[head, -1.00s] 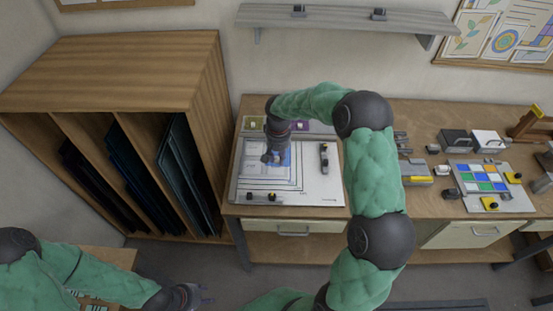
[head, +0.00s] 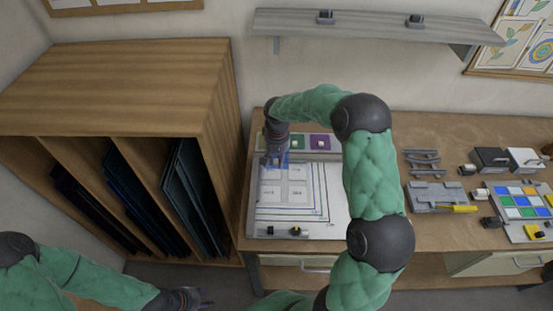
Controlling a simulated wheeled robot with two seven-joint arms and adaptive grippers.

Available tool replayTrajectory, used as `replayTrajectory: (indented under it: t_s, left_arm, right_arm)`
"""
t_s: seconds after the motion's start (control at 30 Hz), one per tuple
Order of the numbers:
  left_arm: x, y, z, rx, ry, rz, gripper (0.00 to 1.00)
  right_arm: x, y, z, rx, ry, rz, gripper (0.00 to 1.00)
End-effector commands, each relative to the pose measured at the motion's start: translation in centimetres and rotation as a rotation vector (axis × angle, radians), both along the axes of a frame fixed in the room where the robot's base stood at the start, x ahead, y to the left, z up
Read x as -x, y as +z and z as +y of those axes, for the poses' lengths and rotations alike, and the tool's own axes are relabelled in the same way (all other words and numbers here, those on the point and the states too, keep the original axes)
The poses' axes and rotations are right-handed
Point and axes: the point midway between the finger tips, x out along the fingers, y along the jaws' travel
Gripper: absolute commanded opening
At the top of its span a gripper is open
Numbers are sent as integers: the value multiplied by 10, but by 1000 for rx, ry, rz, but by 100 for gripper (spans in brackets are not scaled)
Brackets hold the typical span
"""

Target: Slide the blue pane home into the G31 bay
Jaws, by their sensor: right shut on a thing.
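My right gripper (head: 275,161) is shut on the blue pane (head: 286,158) at the back left of the white board (head: 335,205) on the bench. Only a small blue part of the pane shows beside the fingers; the rest is hidden. I cannot tell whether the pane touches the board. The board carries nested outlines and several pale labelled squares (head: 296,190); the labels are too small to read, so I cannot tell which bay is G31. My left gripper (head: 204,304) is low at the bottom edge, away from the bench, its fingers too small to judge.
A green holder (head: 296,142) and a purple holder (head: 320,142) stand behind the board. A wooden rack (head: 225,120) of dark sheets stands left. Grey fixtures (head: 432,195) and a coloured-tile panel (head: 520,200) lie right.

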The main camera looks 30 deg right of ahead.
Motion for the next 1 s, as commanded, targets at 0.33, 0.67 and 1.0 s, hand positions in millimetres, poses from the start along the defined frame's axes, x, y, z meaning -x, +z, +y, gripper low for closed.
replayTrajectory:
  t_s: [0.33, 0.67, 1.0]
  left_arm:
    - [-1, -43, 0, 0, 0, -1, 40]
    - [-1, -50, 0, 0, 0, -1, 40]
    - [-1, -63, 0, 0, 0, -1, 40]
  right_arm:
    - [0, -43, 0, 0, 0, 0, 0]
    - [0, -51, 0, 0, 0, 0, 0]
    - [0, -71, 0, 0, 0, 1, 0]
